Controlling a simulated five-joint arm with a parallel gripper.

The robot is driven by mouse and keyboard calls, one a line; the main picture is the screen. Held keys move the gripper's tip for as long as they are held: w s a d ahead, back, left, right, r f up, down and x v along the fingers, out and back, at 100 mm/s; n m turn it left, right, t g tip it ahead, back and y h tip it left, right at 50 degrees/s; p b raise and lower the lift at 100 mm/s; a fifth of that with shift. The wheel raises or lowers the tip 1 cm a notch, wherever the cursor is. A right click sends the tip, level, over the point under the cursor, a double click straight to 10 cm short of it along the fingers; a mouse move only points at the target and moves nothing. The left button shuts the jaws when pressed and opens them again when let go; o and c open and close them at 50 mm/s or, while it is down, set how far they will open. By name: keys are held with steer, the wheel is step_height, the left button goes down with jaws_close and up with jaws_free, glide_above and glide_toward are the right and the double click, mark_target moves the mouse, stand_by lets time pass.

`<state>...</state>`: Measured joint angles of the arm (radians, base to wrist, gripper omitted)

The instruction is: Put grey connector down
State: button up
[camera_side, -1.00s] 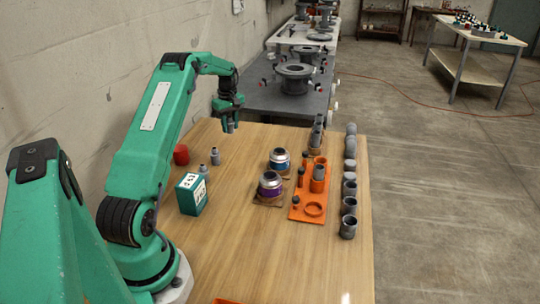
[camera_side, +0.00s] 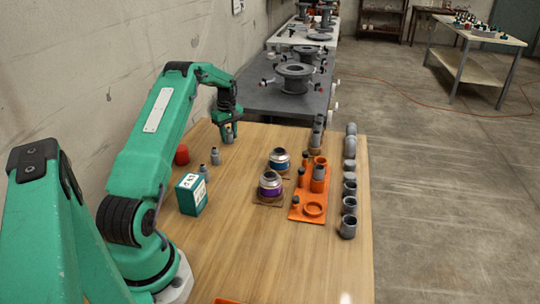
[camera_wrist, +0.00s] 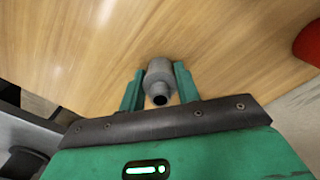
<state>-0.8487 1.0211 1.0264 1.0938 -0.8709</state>
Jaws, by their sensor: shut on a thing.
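My gripper (camera_side: 228,134) is low over the far left part of the wooden table (camera_side: 260,230) in the side view. It is shut on the grey connector (camera_wrist: 160,79), which sits between the two green fingers in the wrist view. The connector has a wide grey body and a narrower open end facing the camera. In the side view the connector (camera_side: 228,139) is small and partly covered by the fingers. I cannot tell whether its lower end touches the tabletop.
Two small grey connectors (camera_side: 215,156) and a green-white box (camera_side: 191,194) stand nearer the arm. A red cylinder (camera_side: 182,155) is to the left. An orange rack (camera_side: 296,213) and a row of grey pipe pieces (camera_side: 348,217) are to the right. Bare wood surrounds my gripper.

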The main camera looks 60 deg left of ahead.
mark_target(228, 128)
steer(key=shift+f, duration=0.2)
steer(key=o, duration=1)
steer(key=shift+c, duration=0.2)
steer(key=shift+r, duration=0.15)
step_height(228, 128, up, 12)
steer(key=shift+r, duration=0.1)
